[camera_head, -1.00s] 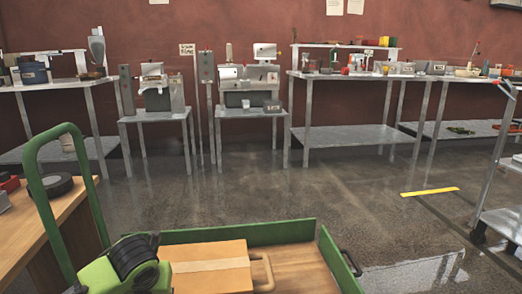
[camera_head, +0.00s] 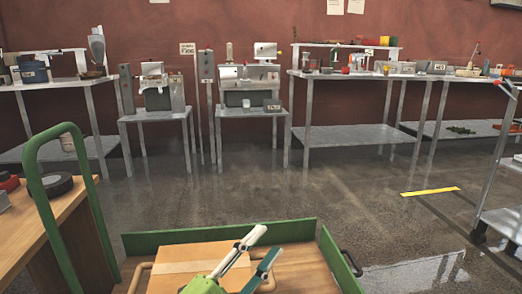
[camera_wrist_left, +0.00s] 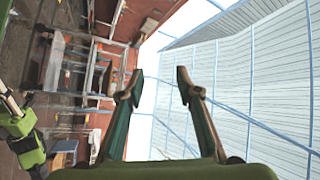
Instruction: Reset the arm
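My left gripper (camera_head: 267,241) is at the bottom centre of the head view, over the cardboard box (camera_head: 188,257) on the cart. Its pale and teal fingers stand apart and point up to the right. In the left wrist view my left gripper (camera_wrist_left: 157,83) is open with nothing between its fingertips. That view is tipped sideways, with the room at left and a pale roof at right. A green and black part of mine, probably of the right arm, shows at its left edge; its fingers are not clear.
The green-framed cart (camera_head: 280,230) surrounds the box. A wooden table (camera_head: 62,220) with a black tape roll (camera_head: 58,184) stands at left. Metal tables with machines line the back wall. A metal rack (camera_head: 497,190) stands at right. The middle floor is clear.

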